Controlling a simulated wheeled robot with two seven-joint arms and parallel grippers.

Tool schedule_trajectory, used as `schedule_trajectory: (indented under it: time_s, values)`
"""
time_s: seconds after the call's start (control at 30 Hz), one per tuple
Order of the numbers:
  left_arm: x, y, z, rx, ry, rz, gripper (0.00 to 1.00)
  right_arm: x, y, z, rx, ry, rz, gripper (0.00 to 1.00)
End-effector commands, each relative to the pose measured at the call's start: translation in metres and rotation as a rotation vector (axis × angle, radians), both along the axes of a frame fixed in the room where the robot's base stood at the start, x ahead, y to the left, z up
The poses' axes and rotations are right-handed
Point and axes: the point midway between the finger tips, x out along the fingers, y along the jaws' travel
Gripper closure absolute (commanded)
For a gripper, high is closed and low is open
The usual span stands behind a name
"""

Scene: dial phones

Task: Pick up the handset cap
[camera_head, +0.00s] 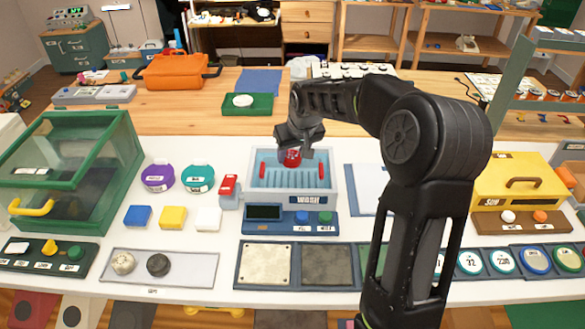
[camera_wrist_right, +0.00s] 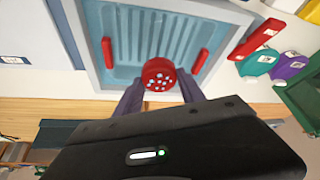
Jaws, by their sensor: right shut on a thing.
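The handset cap is a round red piece with small pale holes in its face. It shows in the head view (camera_head: 292,159) and in the right wrist view (camera_wrist_right: 159,73). My right gripper (camera_head: 299,148) is shut on it, with the fingers (camera_wrist_right: 160,93) on either side of the cap in the wrist view. The cap is over the blue ribbed basin of the grey wash tray (camera_head: 331,190); I cannot tell how far above the ribs it is. My left gripper is not in view.
The basin has red bars (camera_head: 320,172) at both sides. A red block (camera_head: 228,184) stands to its left, near teal (camera_head: 198,178) and purple (camera_head: 157,177) round containers. A green-framed clear case (camera_head: 70,165) is at left, a yellow box (camera_head: 518,184) at right.

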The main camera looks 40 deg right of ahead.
Motion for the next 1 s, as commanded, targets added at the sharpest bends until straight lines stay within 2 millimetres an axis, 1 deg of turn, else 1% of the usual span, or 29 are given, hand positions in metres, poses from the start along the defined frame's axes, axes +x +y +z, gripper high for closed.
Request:
schedule_trajectory:
  time_s: [0.03, 0.1, 0.2, 1.0]
  values:
    - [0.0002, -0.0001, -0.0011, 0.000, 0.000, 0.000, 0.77, 0.0007, 0.0002, 0.0057, -0.001, -0.003, 0.000, 0.92]
    - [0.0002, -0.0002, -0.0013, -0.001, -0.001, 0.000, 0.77, 0.0003, 0.0003, 0.0103, 0.001, -0.001, 0.000, 0.92]
    - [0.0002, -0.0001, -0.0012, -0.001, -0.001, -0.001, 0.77, 0.0000, 0.0003, 0.0127, 0.001, 0.000, 0.000, 0.92]
    - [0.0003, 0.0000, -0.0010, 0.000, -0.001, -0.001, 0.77, -0.0001, 0.0002, 0.0120, 0.000, 0.000, 0.001, 0.92]
